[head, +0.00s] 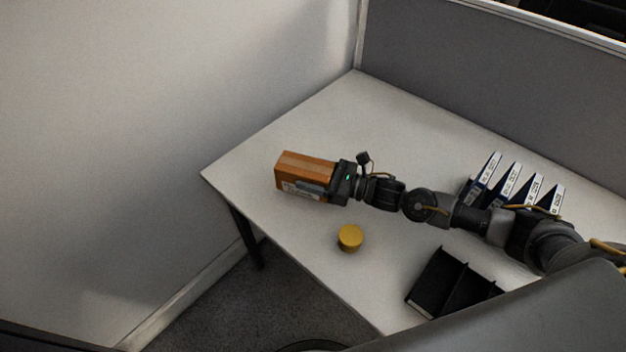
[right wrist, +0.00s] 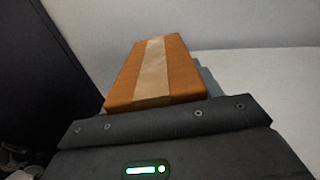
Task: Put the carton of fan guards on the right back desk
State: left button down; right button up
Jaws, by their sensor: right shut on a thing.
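The carton (head: 305,166) is an orange-brown box with a paler tape strip along its top and a white label on its near side. It also shows in the right wrist view (right wrist: 122,90), just beyond the gripper body. My right gripper (head: 312,188) is shut on the carton, with a grey finger along its near side; the far finger is mostly hidden. The carton is over the left part of the white desk (head: 340,110); I cannot tell whether it touches the top. My left gripper is not in view.
A yellow cylinder (head: 350,237) stands near the desk's front edge. A black divided tray (head: 440,283) lies to its right. Several dark binders with white labels (head: 485,175) stand behind my right arm. A grey partition (head: 480,75) closes the back. The desk's back left is clear.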

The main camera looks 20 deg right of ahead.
jog(key=shift+w+f, duration=0.1)
jog(key=f, duration=0.2)
jog(key=f+p, duration=0.1)
jog(key=shift+w+d, duration=0.1)
jog(key=shift+w, duration=0.15)
jog(key=shift+f, duration=0.25)
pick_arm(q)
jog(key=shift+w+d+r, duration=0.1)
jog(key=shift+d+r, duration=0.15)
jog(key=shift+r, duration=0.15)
